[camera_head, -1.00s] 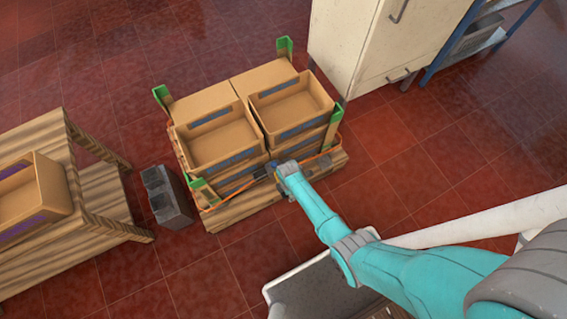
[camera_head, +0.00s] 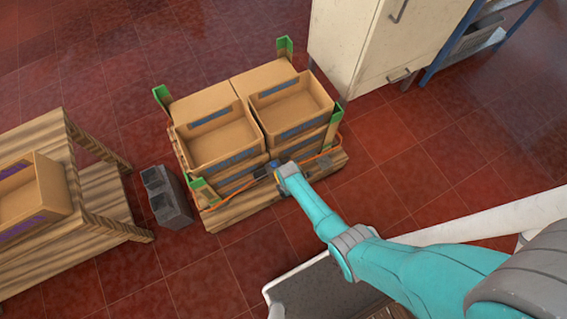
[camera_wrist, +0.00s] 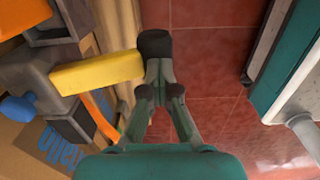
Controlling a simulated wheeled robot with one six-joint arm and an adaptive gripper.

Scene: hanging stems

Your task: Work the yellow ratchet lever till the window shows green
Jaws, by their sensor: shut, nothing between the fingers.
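In the wrist view the yellow lever (camera_wrist: 98,73) sticks out to the right from a dark ratchet body (camera_wrist: 48,78). My gripper (camera_wrist: 155,45) is shut and empty, its dark fingertips right at the lever's free end. The picture does not settle whether they touch. A blue knob (camera_wrist: 18,108) sits on the left of the ratchet. An orange strap (camera_wrist: 101,116) runs from it. In the head view my gripper (camera_head: 281,173) is at the front of the strapped crates, mostly covering the ratchet. I cannot make out the window or its colour.
Stacked cardboard-coloured crates (camera_head: 218,146) with green corner guards (camera_head: 203,190) stand on a wooden pallet (camera_head: 237,214). A pale cabinet (camera_head: 372,45) stands behind right. Red floor is clear to the right.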

